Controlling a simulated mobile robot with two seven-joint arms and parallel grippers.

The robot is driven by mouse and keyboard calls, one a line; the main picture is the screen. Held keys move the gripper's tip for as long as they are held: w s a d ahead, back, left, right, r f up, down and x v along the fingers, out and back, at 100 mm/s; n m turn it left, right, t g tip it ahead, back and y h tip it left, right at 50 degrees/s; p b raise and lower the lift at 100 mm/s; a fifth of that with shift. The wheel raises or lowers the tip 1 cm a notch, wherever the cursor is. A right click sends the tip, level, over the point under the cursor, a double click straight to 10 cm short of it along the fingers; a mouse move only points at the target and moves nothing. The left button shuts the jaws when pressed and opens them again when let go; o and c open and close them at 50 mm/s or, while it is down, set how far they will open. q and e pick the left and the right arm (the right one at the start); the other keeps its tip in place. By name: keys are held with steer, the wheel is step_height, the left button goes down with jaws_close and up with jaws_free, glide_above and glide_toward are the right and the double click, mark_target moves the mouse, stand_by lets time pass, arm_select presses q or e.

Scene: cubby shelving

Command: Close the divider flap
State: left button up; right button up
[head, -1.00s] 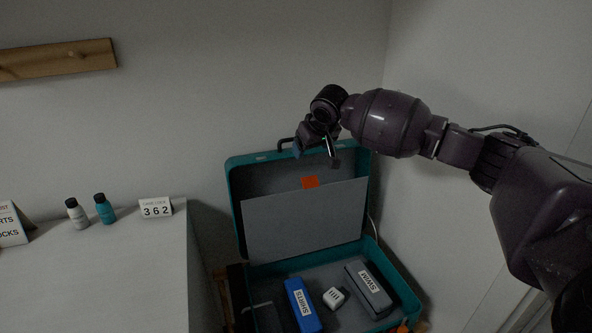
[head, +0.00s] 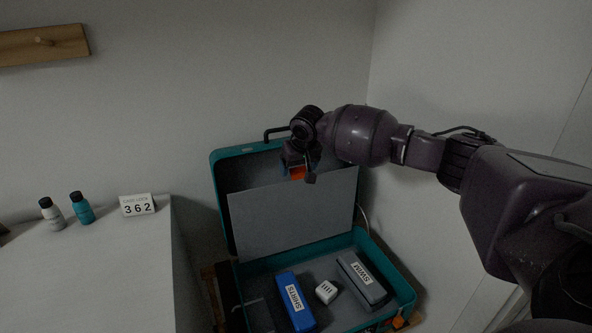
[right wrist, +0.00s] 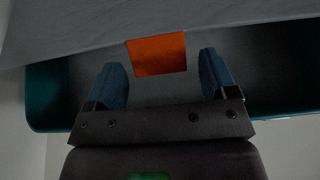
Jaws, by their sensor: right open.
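The divider flap (head: 292,216) is a grey panel standing upright, leaning against the inside of the open teal suitcase's lid (head: 217,187). An orange tab (head: 297,173) sits on its top edge, and the tab also shows in the right wrist view (right wrist: 158,55). My right gripper (head: 299,178) is at the flap's top edge. In the right wrist view its blue fingers (right wrist: 164,80) are open, one on each side of the tab and a little short of it, with nothing between them. My left gripper is not in view.
In the suitcase base lie a blue SHIRTS bundle (head: 296,301), a white cube (head: 326,291) and a grey SWIM bundle (head: 361,279). A white cabinet (head: 100,280) at left holds two bottles (head: 82,208) and a 362 sign (head: 137,205). A wall stands close at right.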

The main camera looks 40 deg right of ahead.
steer(key=shift+w+f, duration=0.2)
steer(key=shift+f, duration=0.2)
